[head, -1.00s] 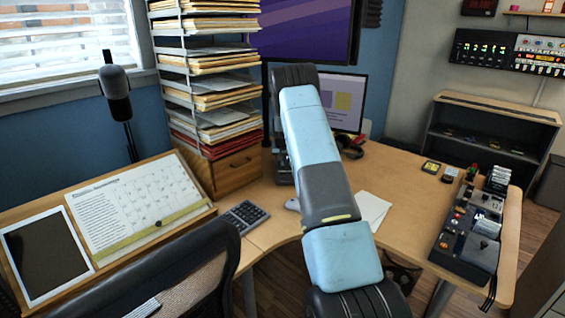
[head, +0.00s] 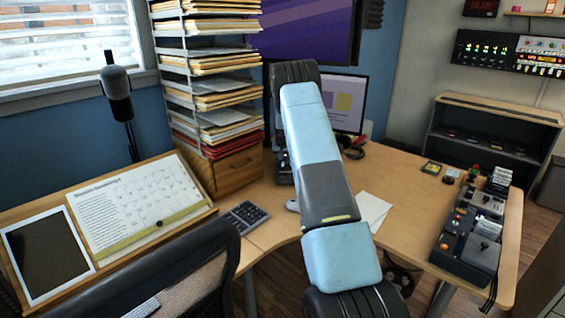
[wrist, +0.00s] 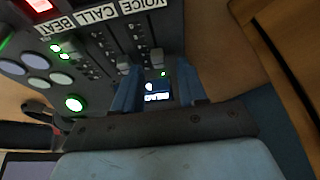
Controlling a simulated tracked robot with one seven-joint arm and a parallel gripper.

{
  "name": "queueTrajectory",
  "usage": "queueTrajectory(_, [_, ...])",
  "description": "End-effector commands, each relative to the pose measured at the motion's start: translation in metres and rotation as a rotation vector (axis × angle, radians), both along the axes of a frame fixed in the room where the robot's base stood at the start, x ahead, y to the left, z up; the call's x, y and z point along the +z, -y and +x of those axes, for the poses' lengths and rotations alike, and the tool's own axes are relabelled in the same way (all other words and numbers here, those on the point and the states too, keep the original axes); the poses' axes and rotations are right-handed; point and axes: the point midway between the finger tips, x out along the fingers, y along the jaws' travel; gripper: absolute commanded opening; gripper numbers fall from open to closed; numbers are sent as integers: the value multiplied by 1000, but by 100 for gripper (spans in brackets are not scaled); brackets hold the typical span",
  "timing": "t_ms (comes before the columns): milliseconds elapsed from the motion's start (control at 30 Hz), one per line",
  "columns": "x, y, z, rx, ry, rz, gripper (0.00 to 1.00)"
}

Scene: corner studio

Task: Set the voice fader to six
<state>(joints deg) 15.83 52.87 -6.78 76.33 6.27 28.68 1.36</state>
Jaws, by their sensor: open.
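In the wrist view, a dark control panel (wrist: 100,66) carries white labels reading VOICE, CALL and BEAT, seen tilted. The likely voice fader (wrist: 157,56) is a small pale cap in the column below the VOICE label (wrist: 151,3). A second fader cap (wrist: 123,63) is in the column beside it, near the left finger. My gripper (wrist: 157,84) is open, its two blue fingers either side of the likely voice fader's column. Contact with the cap cannot be told. A small lit display (wrist: 157,91) shows between the fingers. Scale numbers are unreadable. In the head view my arm hides the panel.
Lit green buttons (wrist: 74,103) and round pale knobs (wrist: 61,78) lie left of the fingers. In the head view, a paper rack (head: 208,80) stands left of my arm, a monitor (head: 349,102) behind it. Another control box (head: 468,238) is on the desk's right.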

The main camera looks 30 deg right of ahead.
Motion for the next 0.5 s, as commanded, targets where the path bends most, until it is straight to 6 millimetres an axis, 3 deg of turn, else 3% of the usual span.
queueTrajectory(500, [87,-16,-33,0,1,0,42])
